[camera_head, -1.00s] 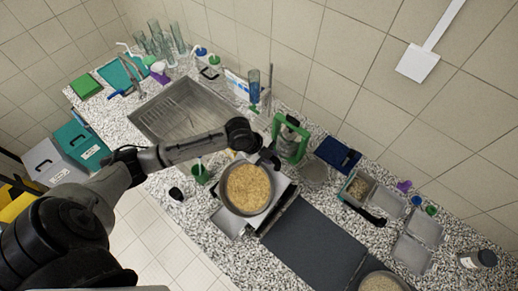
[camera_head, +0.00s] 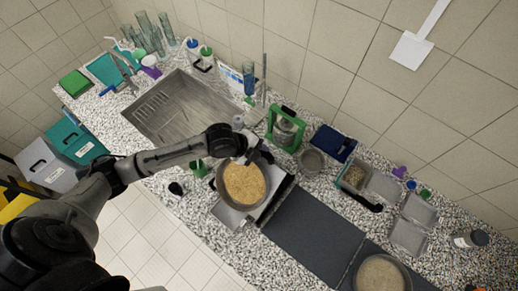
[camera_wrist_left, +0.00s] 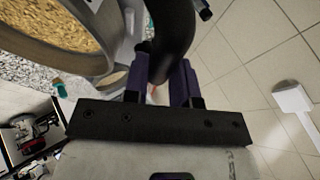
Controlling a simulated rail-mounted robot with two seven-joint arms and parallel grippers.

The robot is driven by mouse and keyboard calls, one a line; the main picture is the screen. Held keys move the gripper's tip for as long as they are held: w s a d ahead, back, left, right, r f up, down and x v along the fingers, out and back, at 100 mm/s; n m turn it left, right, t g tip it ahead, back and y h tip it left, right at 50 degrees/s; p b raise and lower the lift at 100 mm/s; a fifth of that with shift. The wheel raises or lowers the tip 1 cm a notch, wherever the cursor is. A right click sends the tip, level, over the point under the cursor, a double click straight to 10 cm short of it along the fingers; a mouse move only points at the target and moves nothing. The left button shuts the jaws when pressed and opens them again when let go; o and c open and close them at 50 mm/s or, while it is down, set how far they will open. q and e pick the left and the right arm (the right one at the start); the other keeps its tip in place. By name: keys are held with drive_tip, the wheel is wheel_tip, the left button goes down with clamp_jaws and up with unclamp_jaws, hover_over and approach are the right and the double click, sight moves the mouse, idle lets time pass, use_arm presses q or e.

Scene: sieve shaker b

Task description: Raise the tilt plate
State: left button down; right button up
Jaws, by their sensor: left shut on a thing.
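A round grey pan (camera_head: 221,200) filled with tan grains (camera_head: 243,184) sits over a pale plate-like base (camera_head: 231,217) at the counter's front edge. The pan also shows at the upper left of the left wrist view (camera_wrist_left: 99,62). My left gripper (camera_head: 262,157) is at the pan's far right rim. In the left wrist view its purple fingers (camera_wrist_left: 166,84) are shut on a black curved handle (camera_wrist_left: 174,38) beside the pan. Which part the handle joins is hidden, and I cannot tell the tilt plate apart from the base. My right gripper is not in view.
A green-framed device (camera_head: 285,128) stands close behind the pan. A dark mat (camera_head: 312,222) lies to the right, with another grain-filled pan (camera_head: 381,275) near it. A metal sink (camera_head: 180,110) is at the left. Open clear boxes (camera_head: 412,222) lie farther right.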

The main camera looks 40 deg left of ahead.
use_arm(q)
drive_tip(key=shift+d+r, duration=0.1)
drive_tip(key=shift+r, duration=0.2)
drive_tip(key=c, duration=1.4)
unclamp_jaws()
drive_tip(key=shift+o, duration=1)
drive_tip(key=shift+s+f, duration=0.1)
drive_tip(key=shift+s, duration=0.05)
drive_tip(key=shift+s+a, duration=0.1)
drive_tip(key=shift+a, duration=0.1)
drive_tip(key=b+v, duration=0.2)
drive_tip(key=v, duration=1.1)
drive_tip(key=shift+s+r, duration=0.15)
drive_tip(key=shift+r, duration=0.1)
